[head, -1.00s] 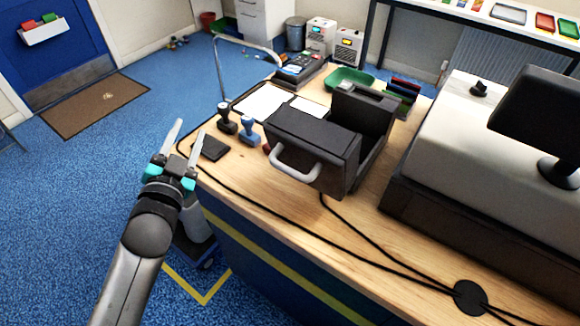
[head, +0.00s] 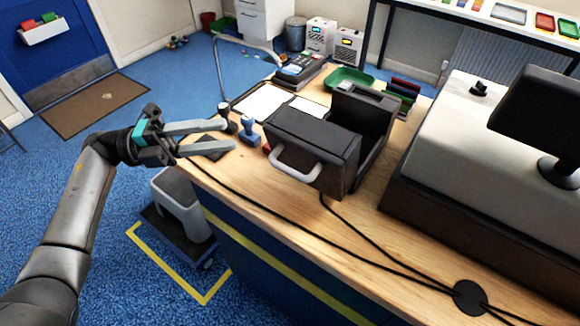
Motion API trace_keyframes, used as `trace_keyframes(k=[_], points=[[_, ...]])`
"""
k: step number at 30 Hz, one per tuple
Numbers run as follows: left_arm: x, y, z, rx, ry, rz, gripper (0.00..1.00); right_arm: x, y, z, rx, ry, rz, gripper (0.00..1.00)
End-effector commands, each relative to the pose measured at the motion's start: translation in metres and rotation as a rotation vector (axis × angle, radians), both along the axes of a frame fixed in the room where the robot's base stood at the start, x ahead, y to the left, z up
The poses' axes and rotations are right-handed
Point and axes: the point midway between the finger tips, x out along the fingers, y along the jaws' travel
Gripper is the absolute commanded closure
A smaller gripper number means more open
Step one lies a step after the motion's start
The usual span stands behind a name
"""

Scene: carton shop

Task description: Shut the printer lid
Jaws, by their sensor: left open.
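The black printer (head: 376,112) stands on the wooden counter, with an open bay showing at its right side. Its black lid (head: 312,140) appears to be swung open toward the front left, with a pale grey handle (head: 296,166) on its near face. My left gripper (head: 229,136) is open and empty, left of the lid and apart from the handle. Its fingers point right, above the counter's left edge, and partly cover a dark stamp (head: 224,110) and a black pad (head: 208,153). My right gripper is not in view.
A blue stamp (head: 249,130) stands between my left fingertips and the lid. White paper (head: 262,101), a card terminal (head: 300,68) and a green tray (head: 351,79) lie behind. Black cables (head: 335,222) cross the front counter. A cash register (head: 480,140) stands to the right.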

Motion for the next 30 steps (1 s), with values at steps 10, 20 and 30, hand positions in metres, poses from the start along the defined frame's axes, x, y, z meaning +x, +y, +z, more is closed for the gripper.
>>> trace_keyframes(k=[10,20,30], points=[[-0.029,0.025,-0.014,0.133,-0.013,-0.215,0.55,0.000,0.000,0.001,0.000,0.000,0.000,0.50],[-0.042,-0.024,-0.011,0.129,-0.014,-0.220,0.55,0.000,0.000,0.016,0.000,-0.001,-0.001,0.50],[-0.058,-0.093,-0.010,0.128,-0.013,-0.217,0.55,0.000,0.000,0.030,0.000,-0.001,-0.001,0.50]])
